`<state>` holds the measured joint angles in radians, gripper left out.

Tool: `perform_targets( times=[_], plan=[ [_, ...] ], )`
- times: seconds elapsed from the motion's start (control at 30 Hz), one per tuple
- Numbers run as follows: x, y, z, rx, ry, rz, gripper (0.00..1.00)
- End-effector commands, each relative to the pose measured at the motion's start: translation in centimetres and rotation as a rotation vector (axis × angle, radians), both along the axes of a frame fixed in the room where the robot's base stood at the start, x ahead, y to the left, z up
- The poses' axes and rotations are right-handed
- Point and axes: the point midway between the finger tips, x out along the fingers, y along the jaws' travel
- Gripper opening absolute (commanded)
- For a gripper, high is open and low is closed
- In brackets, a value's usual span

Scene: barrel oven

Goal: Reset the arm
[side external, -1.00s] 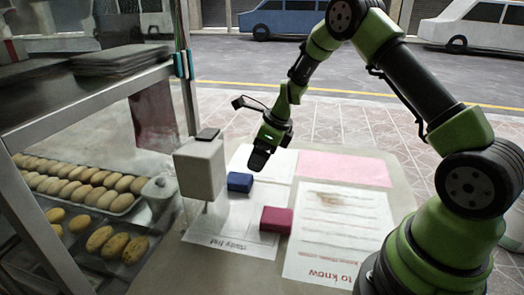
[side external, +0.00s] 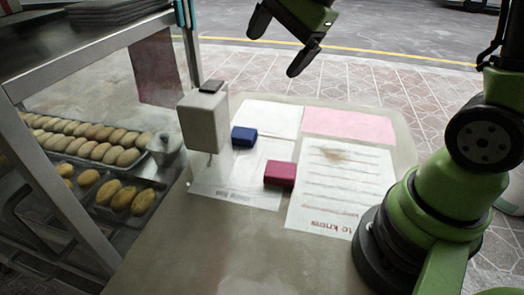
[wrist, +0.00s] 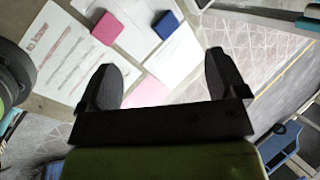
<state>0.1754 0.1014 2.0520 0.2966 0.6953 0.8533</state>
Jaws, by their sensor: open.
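My gripper (side external: 283,40) is high above the table at the top of the side view, with its black fingers spread apart. Nothing is between them. In the wrist view my gripper (wrist: 165,85) is also open and empty, with the table far below. A blue block (side external: 244,136) and a magenta block (side external: 280,174) lie on papers on the table, well apart from the gripper. The wrist view also shows the blue block (wrist: 166,25) and the magenta block (wrist: 107,29).
A white box-shaped object (side external: 204,122) stands at the table's left, by a glass case with trays of baked goods (side external: 85,143). A pink sheet (side external: 350,125) and a printed sheet (side external: 340,190) lie flat. The space above the table is clear.

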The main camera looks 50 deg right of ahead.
Motion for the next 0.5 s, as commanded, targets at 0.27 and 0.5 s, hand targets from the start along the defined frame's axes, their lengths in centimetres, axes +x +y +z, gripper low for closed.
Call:
perform_targets(
  times=[0.27,0.5],
  plan=[
    [-9.7,3.1,4.6,-0.352,-0.215,0.595,0.91],
    [-15.2,3.7,4.5,-0.581,-0.323,0.920,0.91]
  ],
)
